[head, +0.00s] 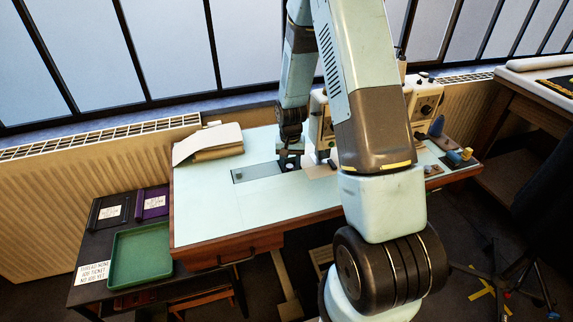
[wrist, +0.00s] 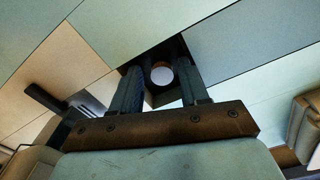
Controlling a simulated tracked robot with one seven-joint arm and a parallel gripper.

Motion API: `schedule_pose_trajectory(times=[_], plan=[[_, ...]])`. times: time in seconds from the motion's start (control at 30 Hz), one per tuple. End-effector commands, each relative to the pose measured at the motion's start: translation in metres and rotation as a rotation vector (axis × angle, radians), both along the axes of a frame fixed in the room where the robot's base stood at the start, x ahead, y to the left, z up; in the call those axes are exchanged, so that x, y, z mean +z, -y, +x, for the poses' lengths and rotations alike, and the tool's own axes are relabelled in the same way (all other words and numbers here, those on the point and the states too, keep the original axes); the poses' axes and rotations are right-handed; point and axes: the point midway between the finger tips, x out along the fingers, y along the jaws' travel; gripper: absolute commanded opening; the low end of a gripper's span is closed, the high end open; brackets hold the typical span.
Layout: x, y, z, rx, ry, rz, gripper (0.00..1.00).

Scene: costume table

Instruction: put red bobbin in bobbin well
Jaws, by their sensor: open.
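My gripper (head: 290,155) points down over the sewing table, just left of the sewing machine's needle end. In the wrist view its two fingers (wrist: 164,90) stand apart, on either side of a pale round disc (wrist: 162,73). The disc sits in a dark square opening (wrist: 176,50) in the bed; I cannot tell whether it is the bobbin's end or part of the bobbin well. It also shows as a small white spot in the head view (head: 290,166). No clearly red bobbin shows in either view.
The sewing machine (head: 424,100) stands close on the right, partly behind my arm. A grey plate (head: 258,173) lies left of the opening. Folded cloth (head: 208,146) lies at the table's back left. A green tray (head: 142,252) is on the lower side table. The pale tabletop (head: 215,205) is clear.

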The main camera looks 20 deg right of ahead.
Motion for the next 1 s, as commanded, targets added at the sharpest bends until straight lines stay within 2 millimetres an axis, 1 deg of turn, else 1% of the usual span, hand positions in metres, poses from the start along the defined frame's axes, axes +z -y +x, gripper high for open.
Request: schedule_pose_trajectory(times=[0.17, 0.27, 0.7, 0.83, 1.0], plan=[[0.015, -0.003, 0.002, 0.003, 0.004, 0.002, 0.52], [0.030, -0.002, 0.002, 0.002, 0.006, 0.001, 0.52], [0.107, 0.000, 0.002, 0.001, 0.004, 0.001, 0.52], [0.123, 0.000, 0.002, 0.000, 0.003, 0.000, 0.52], [0.134, 0.000, 0.001, 0.000, 0.000, 0.001, 0.52]])
